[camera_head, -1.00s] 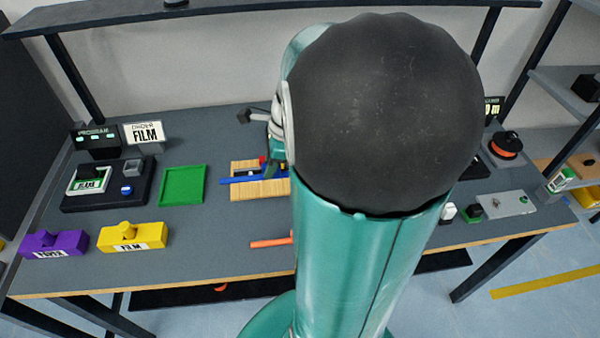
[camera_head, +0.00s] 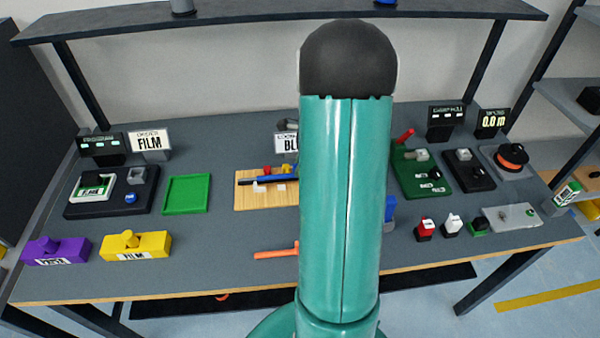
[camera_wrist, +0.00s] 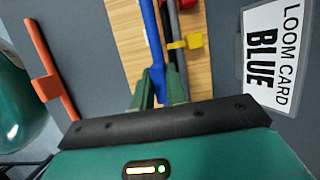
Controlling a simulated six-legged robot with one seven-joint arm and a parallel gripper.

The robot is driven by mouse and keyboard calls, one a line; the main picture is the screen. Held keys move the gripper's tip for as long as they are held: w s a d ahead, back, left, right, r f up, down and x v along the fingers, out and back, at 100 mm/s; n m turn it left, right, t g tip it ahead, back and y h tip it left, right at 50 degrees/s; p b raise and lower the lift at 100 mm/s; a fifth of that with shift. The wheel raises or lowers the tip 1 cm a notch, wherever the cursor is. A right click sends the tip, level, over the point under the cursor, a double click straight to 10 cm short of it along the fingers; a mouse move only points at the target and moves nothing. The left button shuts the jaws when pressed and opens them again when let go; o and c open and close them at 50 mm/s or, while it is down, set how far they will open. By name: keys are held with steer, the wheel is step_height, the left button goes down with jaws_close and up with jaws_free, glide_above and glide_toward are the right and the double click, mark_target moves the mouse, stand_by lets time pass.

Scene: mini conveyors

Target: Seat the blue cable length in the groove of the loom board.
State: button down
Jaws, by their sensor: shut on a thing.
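The loom board (camera_head: 250,202) is a light wooden board at the middle of the table, partly hidden by my arm. It also shows in the wrist view (camera_wrist: 195,85). A dark strip runs along it beside the blue cable length (camera_wrist: 152,35). In the wrist view the blue cable runs beside the dark strip and down between the fingers of my gripper (camera_wrist: 160,92). My gripper is shut on it. In the head view my gripper is hidden behind my arm. I cannot tell whether the cable lies in the groove or just above it.
A yellow piece (camera_wrist: 185,43) and a red piece sit on the board. An orange-handled tool (camera_head: 276,252) lies in front. The "LOOM CARD BLUE" sign (camera_wrist: 270,55) stands behind. A green tray (camera_head: 186,194) is to the left; bare table surrounds it.

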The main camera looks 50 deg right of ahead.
steer(key=shift+d+f, duration=0.2)
steer(key=shift+f, duration=1.45)
steer(key=shift+f, duration=0.15)
steer(key=c, duration=1.4)
jaws_free()
steer(key=v, duration=1.2)
